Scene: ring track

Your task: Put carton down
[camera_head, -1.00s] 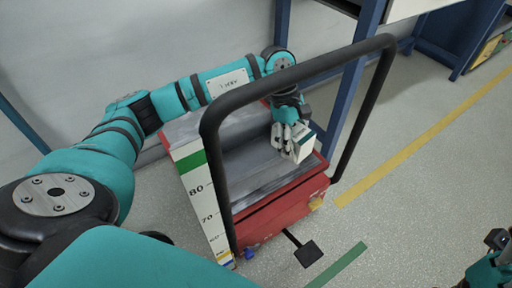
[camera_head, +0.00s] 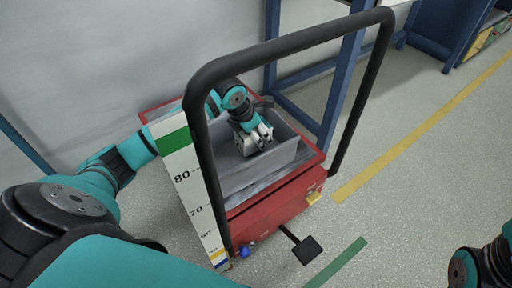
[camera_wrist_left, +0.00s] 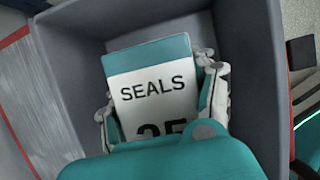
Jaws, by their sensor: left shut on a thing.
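The carton (camera_wrist_left: 155,88) is a white box with a teal band, printed "SEALS" and a partly hidden "25". My left gripper (camera_head: 256,142) is shut on it, with a finger on each side in the left wrist view. Both are within the walls of a grey bin (camera_head: 283,157) on the red cart. In the head view the carton is mostly hidden by the gripper and bin. I cannot tell whether the carton touches the bin floor. My right gripper is not in view; only part of the right arm shows at lower right.
The red cart (camera_head: 275,199) has a tall black handle (camera_head: 290,45) arching before my left arm. A white height scale (camera_head: 190,190) stands at its left side. A blue frame (camera_head: 340,85) stands behind. Open floor lies to the right.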

